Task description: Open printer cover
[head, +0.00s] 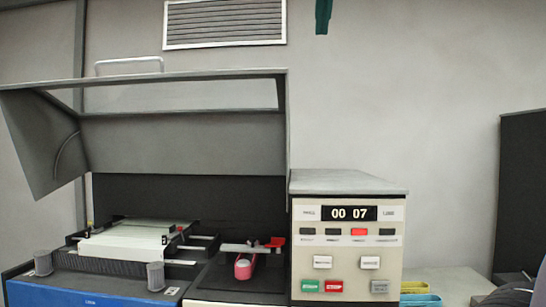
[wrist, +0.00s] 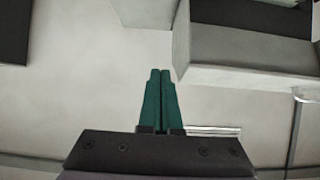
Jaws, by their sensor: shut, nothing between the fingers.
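The printer's grey cover (head: 180,142) stands raised in the head view, with a long window in it and a pale handle (head: 130,62) on its top edge. Below it the printer's paper bed (head: 130,240) lies exposed, with white paper and dark rails. My gripper (head: 322,17) shows only as a dark green tip at the top edge of the head view, up and to the right of the cover and apart from it. In the wrist view my gripper (wrist: 160,72) has its two green fingers together, with nothing between them.
A cream control panel (head: 348,250) with a "00 07" display and several buttons stands right of the printer. A wall vent (head: 225,22) is above the cover. Yellow and blue trays (head: 418,294) lie at lower right. A dark cabinet (head: 522,190) stands at far right.

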